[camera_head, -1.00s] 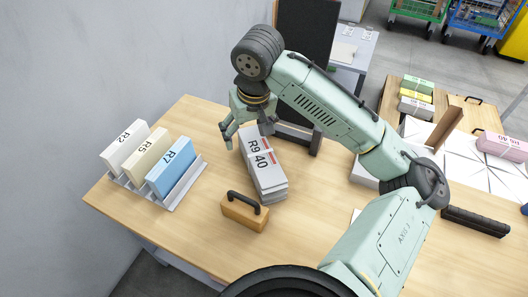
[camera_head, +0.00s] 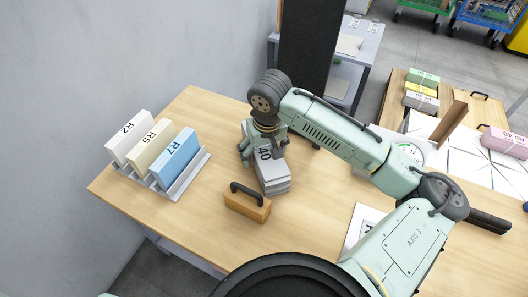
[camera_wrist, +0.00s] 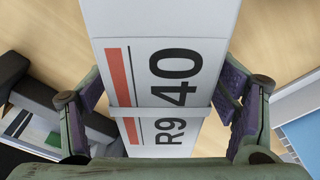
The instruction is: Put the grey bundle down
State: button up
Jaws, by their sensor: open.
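The grey bundle (camera_head: 274,183) lies on the wooden table (camera_head: 320,214). Its top sheet with "R9 40", a red bar and a pale strap fills the middle of the wrist view (camera_wrist: 165,85). My gripper (camera_head: 262,157) is right over the bundle and hides its far part in the head view. In the wrist view its two fingers (camera_wrist: 165,108) stand open on either side of the bundle. Table shows between the bundle and the fingers, so it looks ungripped.
A rack (camera_head: 191,180) with upright R2, R5 and R7 blocks stands at the left. A wooden block with a black handle (camera_head: 247,205) is just in front of the bundle. A dark upright panel (camera_head: 312,60) is behind. Bare table lies at the front left.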

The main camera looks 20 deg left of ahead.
jog(key=shift+c, duration=0.4)
grip_shut()
dwell(0.7)
